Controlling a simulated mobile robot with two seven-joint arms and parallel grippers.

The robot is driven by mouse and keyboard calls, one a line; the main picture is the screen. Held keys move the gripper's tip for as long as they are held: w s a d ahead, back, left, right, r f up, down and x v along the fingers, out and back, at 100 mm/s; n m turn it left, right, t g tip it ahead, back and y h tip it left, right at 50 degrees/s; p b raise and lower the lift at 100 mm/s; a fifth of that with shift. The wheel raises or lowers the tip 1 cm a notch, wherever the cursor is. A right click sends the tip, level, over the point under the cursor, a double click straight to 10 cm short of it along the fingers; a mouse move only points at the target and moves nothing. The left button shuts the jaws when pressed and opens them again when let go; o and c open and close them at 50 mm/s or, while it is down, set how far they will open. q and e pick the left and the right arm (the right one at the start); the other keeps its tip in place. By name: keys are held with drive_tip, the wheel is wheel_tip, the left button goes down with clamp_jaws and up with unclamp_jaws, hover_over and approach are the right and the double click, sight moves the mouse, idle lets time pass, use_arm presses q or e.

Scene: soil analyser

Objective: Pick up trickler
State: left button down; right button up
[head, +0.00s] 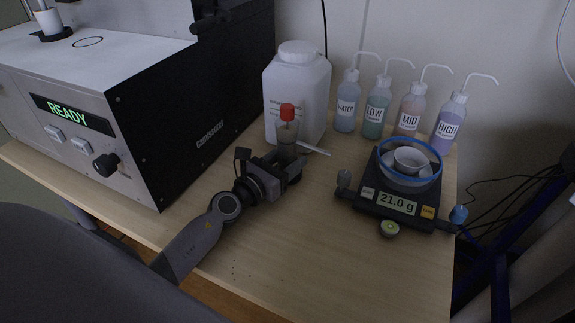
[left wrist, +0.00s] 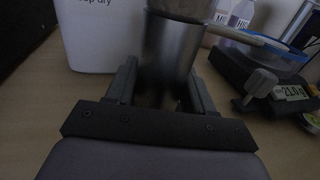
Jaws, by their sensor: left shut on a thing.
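The trickler (head: 287,135) stands upright on the table, with a grey body, a red cap and a thin white tube pointing right. My left gripper (head: 284,162) is shut on its lower body. In the left wrist view the trickler (left wrist: 170,55) is a metallic cylinder between the two fingers of my left gripper (left wrist: 163,88), its top cut off by the frame edge. I cannot tell whether its base touches the table. My right gripper is in neither view.
A large white jug (head: 297,85) stands close behind the trickler. Several wash bottles (head: 378,105) stand at the back. A scale reading 21.0 g (head: 396,203) with a blue-rimmed bowl (head: 410,180) is at right. The analyser (head: 130,100) showing READY is at left. The front table is clear.

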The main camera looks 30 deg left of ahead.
use_arm(q)
drive_tip(key=shift+r, duration=0.25)
